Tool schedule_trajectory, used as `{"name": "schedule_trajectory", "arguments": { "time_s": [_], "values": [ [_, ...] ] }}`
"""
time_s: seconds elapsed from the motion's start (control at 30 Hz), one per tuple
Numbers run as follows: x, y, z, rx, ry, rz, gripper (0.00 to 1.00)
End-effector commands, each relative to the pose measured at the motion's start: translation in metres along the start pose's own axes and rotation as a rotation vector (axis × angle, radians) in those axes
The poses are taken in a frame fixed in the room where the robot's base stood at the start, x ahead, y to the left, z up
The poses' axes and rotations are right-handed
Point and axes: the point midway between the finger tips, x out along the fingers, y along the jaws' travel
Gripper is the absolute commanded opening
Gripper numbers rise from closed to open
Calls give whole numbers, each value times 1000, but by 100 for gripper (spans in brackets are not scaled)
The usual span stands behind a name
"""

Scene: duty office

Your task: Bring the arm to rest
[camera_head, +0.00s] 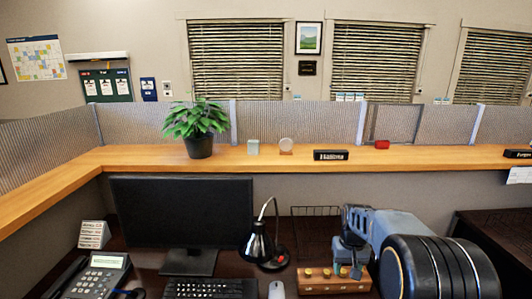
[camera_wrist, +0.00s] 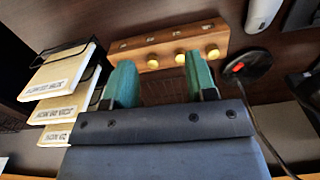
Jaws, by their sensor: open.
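My arm (camera_head: 385,225) reaches over the desk at the right of the head view, with its large dark rounded link nearest the camera. My gripper (camera_wrist: 160,78) is open, its two teal fingers apart with nothing seen between them. In the wrist view a wooden block (camera_wrist: 150,50) with several round yellow knobs lies just beyond the fingertips; I cannot tell whether they touch it. In the head view the block (camera_head: 318,287) sits on the desk under my gripper, which is partly hidden by the arm.
A black lamp (camera_head: 258,245) stands left of my arm, beside a monitor (camera_head: 182,222), keyboard (camera_head: 210,288) and mouse (camera_head: 277,290). A wire tray with labelled folders (camera_wrist: 62,75) lies left of the fingers in the wrist view. A wooden ledge (camera_head: 240,158) runs behind the desk.

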Motion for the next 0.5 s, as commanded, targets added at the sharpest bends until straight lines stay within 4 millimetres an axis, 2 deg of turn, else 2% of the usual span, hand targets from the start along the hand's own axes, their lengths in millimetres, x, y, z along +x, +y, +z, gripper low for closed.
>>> {"name": "schedule_trajectory", "arguments": {
  "time_s": [0.03,0.3,0.5],
  "values": [
    [-8,-8,19,4,16,2,52],
    [-31,-40,111,20,102,3,52],
    [-39,-55,165,-6,179,-1,52]
  ]
}}
